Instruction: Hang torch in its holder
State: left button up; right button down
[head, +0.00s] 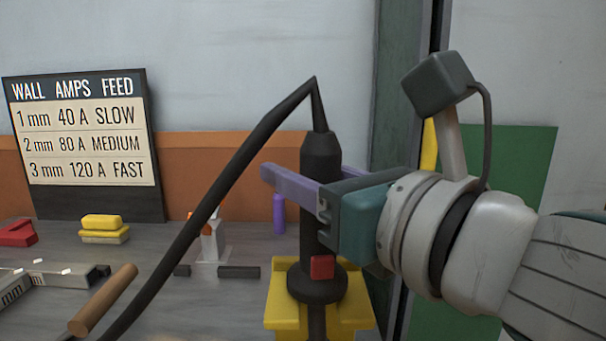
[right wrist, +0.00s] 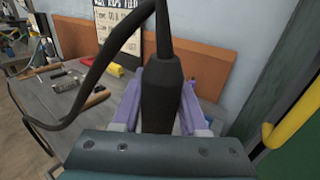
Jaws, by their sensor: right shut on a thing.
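The black torch (head: 320,180) stands upright with its cable running from the top down to the left in the head view. A red button shows near its lower end, above a wide dark collar. My right gripper (head: 290,182) is shut on the torch body, its purple fingers on either side; the torch (right wrist: 161,100) also shows between the fingers in the right wrist view. The yellow holder (head: 350,312) is at the table's front right, and the torch's collar appears at or just above it. Whether they touch is unclear. My left gripper is not in view.
A sign board (head: 85,140) stands at the back left. On the grey table (head: 240,320) are a yellow block (head: 103,228), a red piece (head: 17,233), metal tubes, a wooden handle (head: 103,299) and a small white stand (head: 211,248). A dark green post (head: 402,80) rises behind my right gripper.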

jog(key=shift+f+b, duration=0.3)
jog(key=shift+f, duration=0.15)
dwell(0.6)
jog(key=shift+c, duration=2.2)
grip_release()
jog(key=shift+o, duration=0.4)
jog(key=shift+f, duration=0.15)
